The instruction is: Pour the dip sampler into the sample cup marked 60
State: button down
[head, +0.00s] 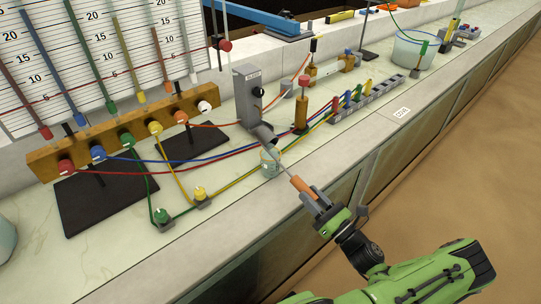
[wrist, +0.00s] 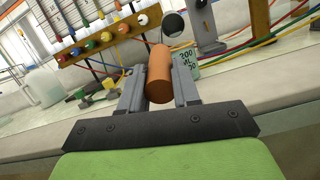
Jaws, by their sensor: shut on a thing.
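My gripper (head: 312,195) is shut on the orange-brown handle of the dip sampler (head: 299,184), whose handle end (wrist: 158,80) shows between the fingers in the wrist view. Its thin grey rod runs up and left to a grey cylindrical cup (head: 264,132), tilted, above a clear sample cup. That sample cup (head: 270,165) stands upright near the bench's front edge. In the wrist view the sample cup (wrist: 187,58) carries dark print reading 200 ML, with a further number partly hidden by a finger. I cannot see liquid flowing.
A grey box with a black knob (head: 246,92) stands just behind the sampler's cup. Coloured tubes (head: 190,160) cross the bench around it. A wooden manifold (head: 125,140) is at left, a grey rack (head: 365,100) at right. The bench front right of the cup is clear.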

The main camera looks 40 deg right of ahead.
jog(key=shift+w+f+t+b, duration=0.2)
jog(key=shift+f+t+b, duration=0.35)
jog(key=shift+f+b, duration=0.85)
jog(key=shift+w+f+t+b, duration=0.15)
jog(key=shift+f+t+b, duration=0.45)
jog(key=shift+b, duration=1.4)
jog(key=shift+w+f+t+b, duration=0.4)
jog(key=shift+w+f+t, duration=0.15)
jog(key=shift+f+t, duration=0.25)
jog(key=shift+w+r+t, duration=0.1)
jog(key=shift+w+t, duration=0.65)
jog(key=shift+t, duration=0.1)
dwell(2.1)
